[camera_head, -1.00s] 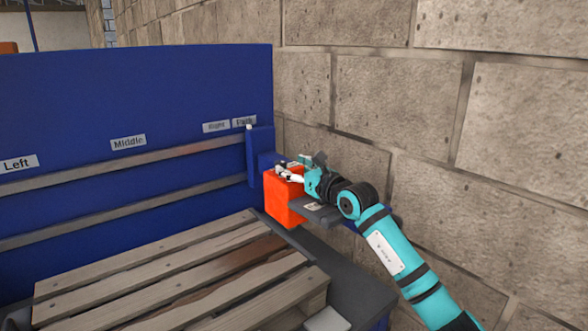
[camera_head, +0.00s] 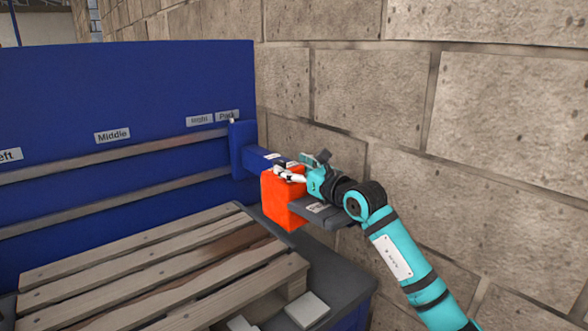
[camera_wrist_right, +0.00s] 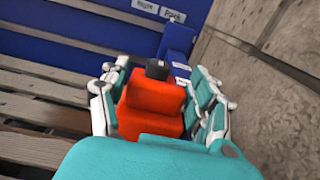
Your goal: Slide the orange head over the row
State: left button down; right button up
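The orange head (camera_head: 281,203) is a block on a blue beam (camera_head: 262,160) that sticks out from a blue upright (camera_head: 240,150) on the back panel. My right gripper (camera_head: 288,174) is at the top of the orange head. In the right wrist view, its fingers (camera_wrist_right: 157,105) lie on both sides of the orange head (camera_wrist_right: 152,122) and appear shut on it. Part of the beam is hidden behind the gripper and head. My left gripper is not in view.
The blue back panel (camera_head: 60,90) carries two rails and labels, including "Middle" (camera_head: 112,136) and "Park" (camera_head: 228,116); the upright stands by "Park". A wooden pallet (camera_head: 150,265) lies at the lower left. A stone wall (camera_head: 480,120) is close on the right.

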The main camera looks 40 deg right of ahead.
jog(key=shift+o, duration=1.3)
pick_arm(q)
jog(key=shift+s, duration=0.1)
pick_arm(e)
jog(key=s, duration=0.8)
jog(key=s+d, duration=0.1)
jog(key=s, duration=0.3)
jog(key=shift+f, duration=0.1)
